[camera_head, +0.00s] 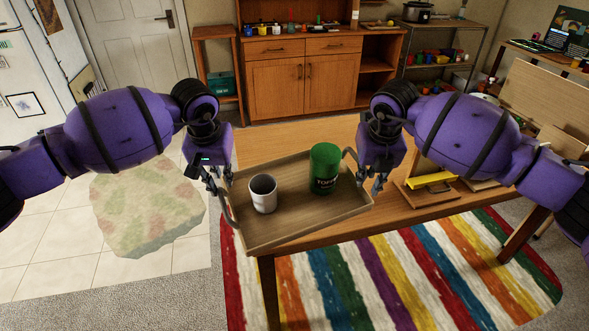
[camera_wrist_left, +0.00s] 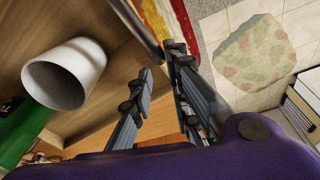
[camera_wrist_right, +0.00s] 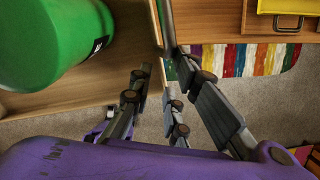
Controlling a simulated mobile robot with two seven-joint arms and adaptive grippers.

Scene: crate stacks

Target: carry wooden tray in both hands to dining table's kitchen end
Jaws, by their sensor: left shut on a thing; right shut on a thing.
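The wooden tray (camera_head: 310,232) is at the left end of the dining table (camera_head: 420,210), partly past its edge. I cannot tell whether it touches the tabletop. A white mug (camera_head: 263,193) and a green canister (camera_head: 324,168) stand upright in it. My left gripper (camera_head: 217,188) is shut on the tray's left grey handle. My right gripper (camera_head: 379,184) is shut on the right handle. The mug also shows in the left wrist view (camera_wrist_left: 65,75), and the canister in the right wrist view (camera_wrist_right: 50,40). The grips are partly hidden by the fingers.
A yellow object (camera_head: 430,181) and wooden pieces lie on the table right of the tray. A striped rug (camera_head: 390,280) lies below. A wooden cabinet (camera_head: 302,80) stands behind. Tiled floor with a mottled mat (camera_head: 148,205) is open at left.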

